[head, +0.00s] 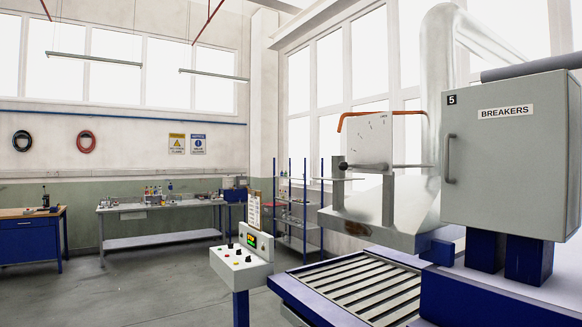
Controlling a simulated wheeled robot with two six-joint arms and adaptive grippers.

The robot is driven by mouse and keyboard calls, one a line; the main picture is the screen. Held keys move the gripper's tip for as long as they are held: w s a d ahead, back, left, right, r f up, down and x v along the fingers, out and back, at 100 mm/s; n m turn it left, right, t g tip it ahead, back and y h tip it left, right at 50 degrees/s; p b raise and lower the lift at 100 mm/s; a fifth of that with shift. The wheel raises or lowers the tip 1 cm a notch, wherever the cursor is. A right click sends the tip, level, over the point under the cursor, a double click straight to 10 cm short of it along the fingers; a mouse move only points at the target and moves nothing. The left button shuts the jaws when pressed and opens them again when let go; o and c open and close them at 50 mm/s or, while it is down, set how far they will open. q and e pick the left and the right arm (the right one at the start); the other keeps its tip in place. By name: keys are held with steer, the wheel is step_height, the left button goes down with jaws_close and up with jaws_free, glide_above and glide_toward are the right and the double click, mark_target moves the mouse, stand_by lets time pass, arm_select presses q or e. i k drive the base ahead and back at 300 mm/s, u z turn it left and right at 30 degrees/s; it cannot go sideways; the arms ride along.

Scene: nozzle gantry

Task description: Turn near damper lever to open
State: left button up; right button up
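An orange bent bar (384,113) runs level along the top of a pale plate with small dark marks (369,138); its left end turns down. A thin grey rod with a dark knob (343,166) crosses lower on the same plate. I cannot tell for sure which of the two is the near damper lever, nor whether it stands open or closed. Both sit beside the large metal duct (438,60), above the hood (385,215). Neither of my grippers is in view.
A grey breaker cabinet (510,150) stands close on the right, partly hiding the duct and hood. Below is a slatted blue-framed table (355,290). A control box (242,258) stands on a post left of it. Open floor (140,285) lies to the left.

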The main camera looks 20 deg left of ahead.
mark_target(343, 166)
steer(key=u, duration=0.05)
steer(key=i, duration=1.35)
steer(key=z, duration=0.65)
